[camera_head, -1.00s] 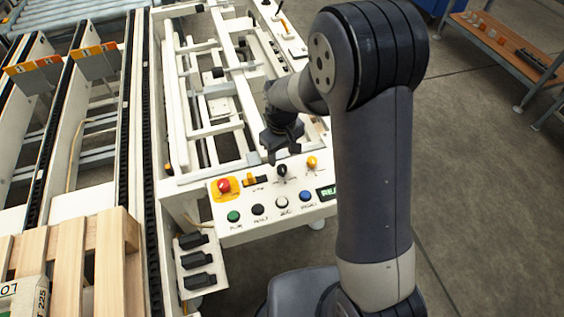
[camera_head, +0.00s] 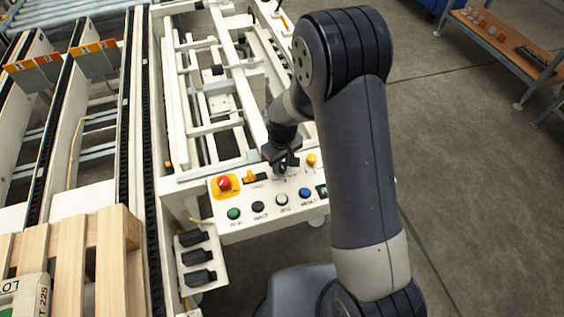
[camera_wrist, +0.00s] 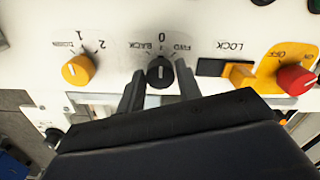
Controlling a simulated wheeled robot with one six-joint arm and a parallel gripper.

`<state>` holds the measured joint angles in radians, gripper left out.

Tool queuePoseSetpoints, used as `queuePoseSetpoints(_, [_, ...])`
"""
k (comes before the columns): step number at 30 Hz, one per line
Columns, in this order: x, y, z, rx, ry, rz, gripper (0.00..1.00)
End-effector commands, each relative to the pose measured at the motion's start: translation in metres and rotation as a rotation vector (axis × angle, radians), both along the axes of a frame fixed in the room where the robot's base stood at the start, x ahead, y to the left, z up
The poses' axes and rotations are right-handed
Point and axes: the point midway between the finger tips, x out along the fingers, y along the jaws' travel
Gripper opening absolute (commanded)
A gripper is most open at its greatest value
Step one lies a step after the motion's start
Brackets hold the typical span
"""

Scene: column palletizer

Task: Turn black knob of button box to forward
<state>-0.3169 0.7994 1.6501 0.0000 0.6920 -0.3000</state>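The button box (camera_head: 245,226) is a white panel at the front of the machine frame. Its black knob (camera_wrist: 160,71) shows in the wrist view, with a white pointer line and the labels BACK, 0 and FWD; the line appears to point at 0. My gripper (camera_wrist: 158,88) has its two dark fingers apart, one on each side of the knob, with gaps visible. In the head view my gripper (camera_head: 281,166) is over the knob's place and hides most of the knob.
A yellow knob (camera_wrist: 78,69) is left of the black knob in the wrist view. On the other side are a yellow LOCK switch (camera_wrist: 240,74) and a red knob (camera_wrist: 296,79). Several push buttons, including a green one (camera_head: 233,214), line the box's front.

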Motion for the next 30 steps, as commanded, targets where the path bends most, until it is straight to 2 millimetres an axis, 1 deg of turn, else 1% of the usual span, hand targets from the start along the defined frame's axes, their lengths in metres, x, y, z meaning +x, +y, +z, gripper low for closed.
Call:
queuePoseSetpoints(1, [0.0001,0.0001,0.0001,0.0,0.0,0.0,0.29])
queuePoseSetpoints(9, [0.0001,0.0001,0.0002,0.0,0.0,0.0,0.07])
queuePoseSetpoints(10, [0.0001,0.0001,0.0002,0.0,0.0,0.0,0.06])
queuePoseSetpoints(15, [0.0001,0.0001,-0.0001,0.0,0.0,-0.01,0.06])
queuePoseSetpoints(20, [-0.0001,0.0001,-0.0009,0.0,0.0,-0.058,0.06])
queuePoseSetpoints(26, [0.0001,0.0003,-0.0017,0.001,-0.001,-0.183,0.06])
queuePoseSetpoints(30, [0.0,0.0005,-0.0017,0.001,-0.001,-0.301,0.06])
